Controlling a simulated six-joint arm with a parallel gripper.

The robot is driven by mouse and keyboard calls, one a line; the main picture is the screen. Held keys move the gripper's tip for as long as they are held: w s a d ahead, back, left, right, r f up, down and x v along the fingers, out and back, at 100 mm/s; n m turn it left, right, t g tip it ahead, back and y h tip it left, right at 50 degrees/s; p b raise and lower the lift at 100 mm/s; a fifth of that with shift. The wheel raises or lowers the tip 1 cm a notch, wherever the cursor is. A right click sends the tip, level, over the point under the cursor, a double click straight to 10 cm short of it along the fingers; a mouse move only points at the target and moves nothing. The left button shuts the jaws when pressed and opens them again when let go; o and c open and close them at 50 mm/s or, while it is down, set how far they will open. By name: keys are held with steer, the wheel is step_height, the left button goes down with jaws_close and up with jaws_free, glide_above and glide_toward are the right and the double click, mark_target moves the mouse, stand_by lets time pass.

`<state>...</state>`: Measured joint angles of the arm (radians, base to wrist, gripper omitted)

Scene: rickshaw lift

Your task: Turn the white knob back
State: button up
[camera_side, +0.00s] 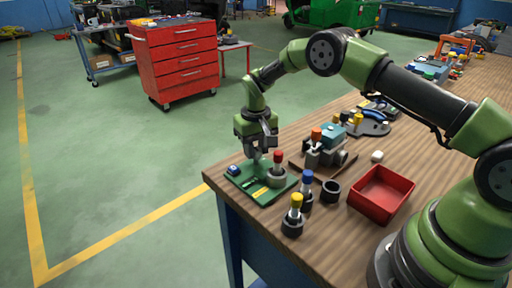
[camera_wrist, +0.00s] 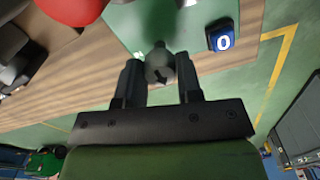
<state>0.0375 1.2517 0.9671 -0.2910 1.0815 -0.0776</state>
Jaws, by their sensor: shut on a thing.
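My gripper (camera_side: 262,155) points down over the green board (camera_side: 250,192) at the table's near left corner. In the wrist view its two fingers (camera_wrist: 159,72) are shut on a round knob (camera_wrist: 159,62), which looks grey in the shade and has a dark mark on it. I take this to be the white knob; in the side view I cannot make it out clearly at the fingertips. A blue display (camera_wrist: 220,36) on the board reads 0 and also shows in the side view (camera_side: 233,170).
A red-capped peg in a grey holder (camera_side: 277,168) stands on the board close to the fingers. Yellow-capped (camera_side: 294,213) and blue-capped (camera_side: 306,190) pegs, an empty grey ring (camera_side: 330,190) and a red tray (camera_side: 381,193) stand nearby. The table edge lies just beyond the board.

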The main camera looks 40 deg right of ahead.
stand_by(0.3)
steer(key=o, duration=0.9)
steer(key=shift+o, duration=0.2)
step_height(320, 180, up, 10)
steer(key=shift+r, duration=0.1)
step_height(320, 180, up, 10)
steer(key=f+t, duration=0.1)
steer(key=t, duration=0.1)
glide_above(256, 149)
steer(key=s+a, duration=0.1)
steer(key=s, duration=0.3)
steer(key=s+a+r+t+y, duration=0.1)
steer(key=s+a+r, duration=0.1)
steer(key=s+r, duration=0.55)
steer(key=s+a+m+t+y, duration=0.1)
steer(key=s+t, duration=0.3)
steer(key=s, duration=1.3)
steer(key=shift+a+r, duration=0.15)
steer(key=shift+r, duration=0.1)
